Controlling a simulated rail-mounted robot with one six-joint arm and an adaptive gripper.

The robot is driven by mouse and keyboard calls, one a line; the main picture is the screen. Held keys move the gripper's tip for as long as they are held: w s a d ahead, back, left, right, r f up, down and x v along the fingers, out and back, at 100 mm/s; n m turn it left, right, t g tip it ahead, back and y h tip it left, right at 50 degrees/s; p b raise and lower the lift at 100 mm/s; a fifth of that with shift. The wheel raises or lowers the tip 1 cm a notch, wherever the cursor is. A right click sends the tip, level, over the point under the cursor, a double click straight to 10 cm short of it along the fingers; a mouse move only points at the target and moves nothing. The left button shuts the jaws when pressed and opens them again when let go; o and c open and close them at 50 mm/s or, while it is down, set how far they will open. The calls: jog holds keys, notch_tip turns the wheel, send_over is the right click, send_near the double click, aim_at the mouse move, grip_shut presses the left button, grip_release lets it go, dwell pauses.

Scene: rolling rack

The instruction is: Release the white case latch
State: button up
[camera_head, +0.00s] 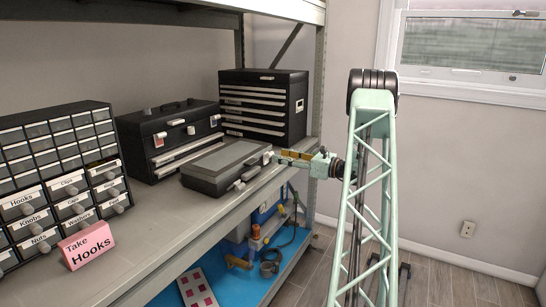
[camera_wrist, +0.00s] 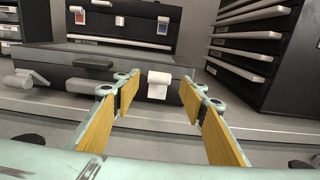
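The flat dark grey case (camera_head: 222,163) lies closed on the shelf. Its white latch (camera_wrist: 158,86) is on the front face, and it also shows at the case's right end in the head view (camera_head: 267,157). The latch's flap hangs down the front. My gripper (camera_head: 283,156) points at this latch from the front right. In the wrist view my gripper (camera_wrist: 160,93) is open and empty, with yellow-padded fingers on either side of the latch. A gap shows between each finger and the latch. I cannot tell how far ahead of the fingertips the latch is.
A small-parts cabinet (camera_head: 58,145) and a pink sign (camera_head: 88,243) are at left. The shelf front (camera_head: 195,240) is clear.

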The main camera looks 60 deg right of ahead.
aim_at(272, 154)
jog(key=shift+w+a+b, duration=0.15)
jog(key=shift+w, duration=1.15)
jog(key=shift+w+a+b, duration=0.1)
jog(key=shift+w+b, duration=0.05)
jog(key=shift+w, duration=1.15)
jog(key=shift+c, duration=0.4)
jog(key=c, duration=1.1)
